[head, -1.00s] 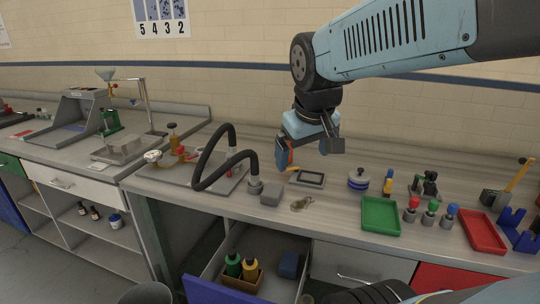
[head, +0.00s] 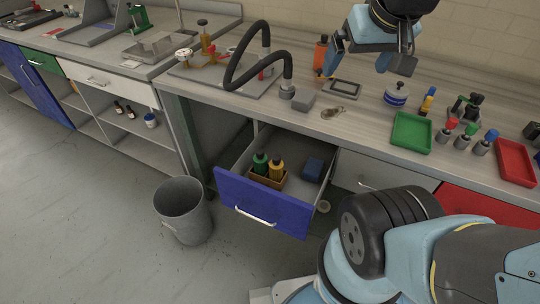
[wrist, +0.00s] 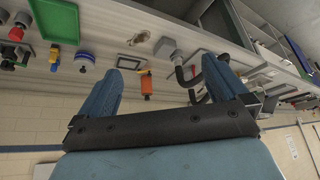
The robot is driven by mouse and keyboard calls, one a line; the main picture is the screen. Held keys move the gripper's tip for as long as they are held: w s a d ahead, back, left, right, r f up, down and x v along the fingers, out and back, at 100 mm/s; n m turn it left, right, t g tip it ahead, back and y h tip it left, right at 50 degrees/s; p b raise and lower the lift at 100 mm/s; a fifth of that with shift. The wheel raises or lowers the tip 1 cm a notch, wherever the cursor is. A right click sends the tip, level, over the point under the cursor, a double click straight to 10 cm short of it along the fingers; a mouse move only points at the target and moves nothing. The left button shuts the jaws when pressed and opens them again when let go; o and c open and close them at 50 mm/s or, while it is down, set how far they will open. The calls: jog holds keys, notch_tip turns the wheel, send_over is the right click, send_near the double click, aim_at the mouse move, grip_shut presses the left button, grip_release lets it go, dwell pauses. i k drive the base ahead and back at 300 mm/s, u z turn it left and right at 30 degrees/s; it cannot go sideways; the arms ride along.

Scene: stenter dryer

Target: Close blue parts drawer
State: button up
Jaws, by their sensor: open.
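The blue-fronted drawer (head: 262,208) is pulled out below the bench in the head view, with a pale bar handle (head: 255,217) on its front.
A grey bin (head: 183,210) stands on the floor left of the drawer. An orange bottle (head: 321,55), a green tray (head: 411,133) and a red tray (head: 515,162) are on the bench. Floor in front of the drawer's left side is clear.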

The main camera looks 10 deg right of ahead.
aim_at(289, 207)
jog(key=u, duration=1.1)
jog(key=k, duration=1.25)
jog(key=z, duration=0.5)
jog(key=i, duration=1)
jog(key=u, duration=0.05)
